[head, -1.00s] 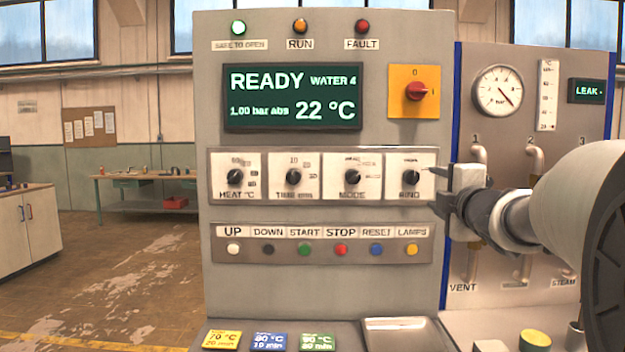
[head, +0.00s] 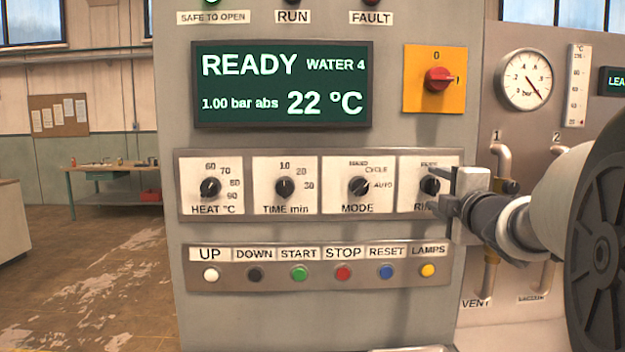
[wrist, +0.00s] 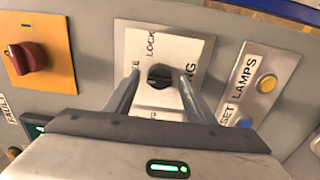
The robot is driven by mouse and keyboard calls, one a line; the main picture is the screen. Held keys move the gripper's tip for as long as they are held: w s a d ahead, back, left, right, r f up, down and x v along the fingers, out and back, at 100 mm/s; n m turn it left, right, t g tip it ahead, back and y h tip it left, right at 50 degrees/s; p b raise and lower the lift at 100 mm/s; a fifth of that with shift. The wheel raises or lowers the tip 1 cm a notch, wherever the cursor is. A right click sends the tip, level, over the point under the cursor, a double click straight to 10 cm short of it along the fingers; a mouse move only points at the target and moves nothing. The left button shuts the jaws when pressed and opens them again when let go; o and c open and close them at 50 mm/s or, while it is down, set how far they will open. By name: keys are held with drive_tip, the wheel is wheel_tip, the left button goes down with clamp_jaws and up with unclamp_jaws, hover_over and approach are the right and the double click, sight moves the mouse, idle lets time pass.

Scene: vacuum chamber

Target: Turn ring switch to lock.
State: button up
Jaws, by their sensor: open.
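The ring switch is a black knob (head: 429,186) on a white plate at the right end of the dial row, partly hidden by my gripper in the head view. In the wrist view the black knob (wrist: 160,76) sits on its white plate, with the word LOCK (wrist: 151,42) printed beside it and other lettering partly hidden. My gripper (head: 448,187) is open at the right side of the plate. In the wrist view its two fingers (wrist: 157,88) stand apart on either side of the knob; I cannot tell whether they touch it.
A red rotary switch on a yellow plate (head: 435,79) is above the ring switch. The MODE knob (head: 359,186) is to its left. A row of buttons, including the yellow LAMPS button (head: 428,270), lies below. Pipes and a gauge (head: 526,78) stand to the right.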

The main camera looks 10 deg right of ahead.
drive_tip(key=shift+w, duration=0.3)
drive_tip(key=c, duration=1)
drive_tip(key=shift+c, duration=0.2)
